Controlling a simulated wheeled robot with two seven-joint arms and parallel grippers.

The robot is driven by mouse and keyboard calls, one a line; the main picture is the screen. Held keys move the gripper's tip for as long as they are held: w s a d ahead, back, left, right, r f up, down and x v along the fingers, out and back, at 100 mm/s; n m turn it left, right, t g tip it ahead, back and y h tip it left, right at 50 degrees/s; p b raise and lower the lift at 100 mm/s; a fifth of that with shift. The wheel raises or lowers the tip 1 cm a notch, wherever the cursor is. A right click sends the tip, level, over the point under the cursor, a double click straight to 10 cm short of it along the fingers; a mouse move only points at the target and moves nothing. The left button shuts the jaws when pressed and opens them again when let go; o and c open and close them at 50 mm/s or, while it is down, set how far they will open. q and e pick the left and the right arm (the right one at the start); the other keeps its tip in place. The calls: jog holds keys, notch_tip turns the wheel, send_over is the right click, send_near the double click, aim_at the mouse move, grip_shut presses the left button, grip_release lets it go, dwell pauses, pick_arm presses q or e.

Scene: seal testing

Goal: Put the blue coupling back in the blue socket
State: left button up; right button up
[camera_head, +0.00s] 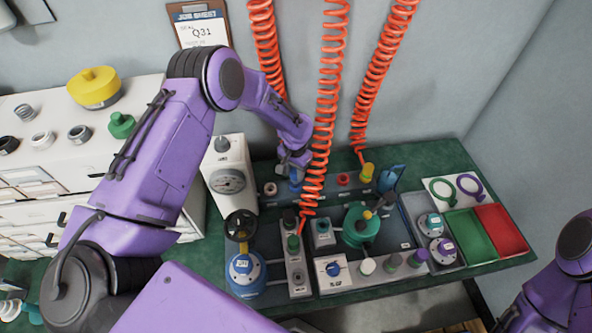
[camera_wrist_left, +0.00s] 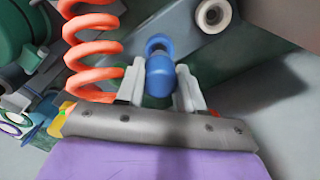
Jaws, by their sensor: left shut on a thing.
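My left gripper (camera_head: 295,160) reaches down over the back of the green bench. It is shut on the blue coupling (camera_head: 295,176), which is mostly hidden by the gripper in the head view. In the left wrist view, the fingers (camera_wrist_left: 160,90) flank the rounded blue coupling (camera_wrist_left: 160,78). The blue socket (camera_wrist_left: 158,44) shows as a blue ring on a grey rail, right at the coupling's far end. The two line up closely; I cannot tell whether the coupling sits in the socket or is just short of it. My right gripper is out of view.
Orange coiled hoses (camera_head: 327,100) hang close by; one (camera_wrist_left: 90,45) runs beside the left gripper. A red socket (camera_head: 344,179) and a yellow coupling (camera_head: 367,171) are to the right on the rail. A white gauge box (camera_head: 228,165) stands left. A pale round socket (camera_wrist_left: 213,14) is nearby.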

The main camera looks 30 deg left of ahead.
pick_arm(q)
jog(key=shift+f+b, duration=1)
jog(key=shift+f, duration=0.45)
dwell(0.4)
jog(key=o, duration=1.2)
notch_tip(320, 180, up, 11)
jog(key=shift+f+b, duration=0.2)
jog(key=shift+b, duration=0.45)
